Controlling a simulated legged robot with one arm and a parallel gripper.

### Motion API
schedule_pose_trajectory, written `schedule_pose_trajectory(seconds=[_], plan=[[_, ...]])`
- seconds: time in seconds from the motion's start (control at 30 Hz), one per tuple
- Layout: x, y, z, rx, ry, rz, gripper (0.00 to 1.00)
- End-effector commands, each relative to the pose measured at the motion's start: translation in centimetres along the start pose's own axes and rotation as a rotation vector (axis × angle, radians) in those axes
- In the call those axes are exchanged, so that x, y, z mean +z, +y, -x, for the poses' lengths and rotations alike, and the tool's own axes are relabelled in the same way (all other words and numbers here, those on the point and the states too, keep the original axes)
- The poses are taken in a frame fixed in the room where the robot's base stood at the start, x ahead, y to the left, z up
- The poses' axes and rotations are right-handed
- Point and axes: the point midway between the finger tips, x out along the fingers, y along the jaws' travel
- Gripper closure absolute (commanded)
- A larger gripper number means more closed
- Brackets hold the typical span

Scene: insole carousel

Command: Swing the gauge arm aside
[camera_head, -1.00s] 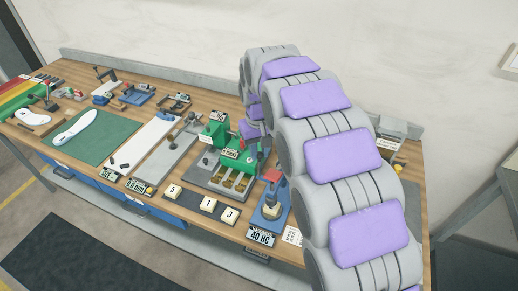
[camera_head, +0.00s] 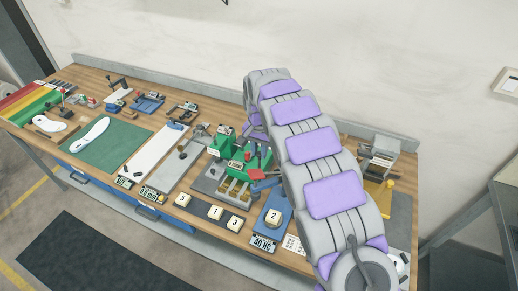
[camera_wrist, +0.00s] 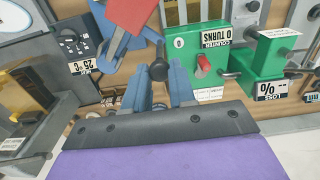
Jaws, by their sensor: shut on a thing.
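The gauge stand has a blue base (camera_head: 275,232) with a white block marked 2 (camera_head: 274,216) on it and a 40 HC plate in front. Its blue gauge arm (camera_head: 265,184) with a red part (camera_head: 257,175) points left, toward the green machine and away from above the block. In the wrist view the blue arm (camera_wrist: 115,42) and red part (camera_wrist: 130,13) are at the top, with a black knob (camera_wrist: 158,70). My gripper (camera_wrist: 160,82) is shut on the knob between its blue-grey fingers. My arm hides the gripper in the head view.
The green machine (camera_head: 240,160), with a counter plate (camera_wrist: 216,38), stands close left of the gauge stand. A black strip with numbered blocks (camera_head: 210,212) lies at the bench front. A grey device (camera_head: 380,155) stands right of my arm.

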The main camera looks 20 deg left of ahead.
Motion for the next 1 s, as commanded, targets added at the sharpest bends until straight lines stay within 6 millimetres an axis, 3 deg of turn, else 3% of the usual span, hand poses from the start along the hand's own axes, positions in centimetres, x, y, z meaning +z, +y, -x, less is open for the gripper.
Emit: schedule_pose_trajectory(seconds=[0.3,0.83,0.87,1.0], plan=[[-1.1,-0.3,0.1,-0.002,0.001,-0.119,1.0],[-1.4,-0.4,0.0,-0.003,0.002,-0.141,1.0],[-1.4,-0.4,0.0,-0.003,0.002,-0.141,0.73],[-1.4,-0.3,0.0,-0.002,0.002,-0.141,0.6]])
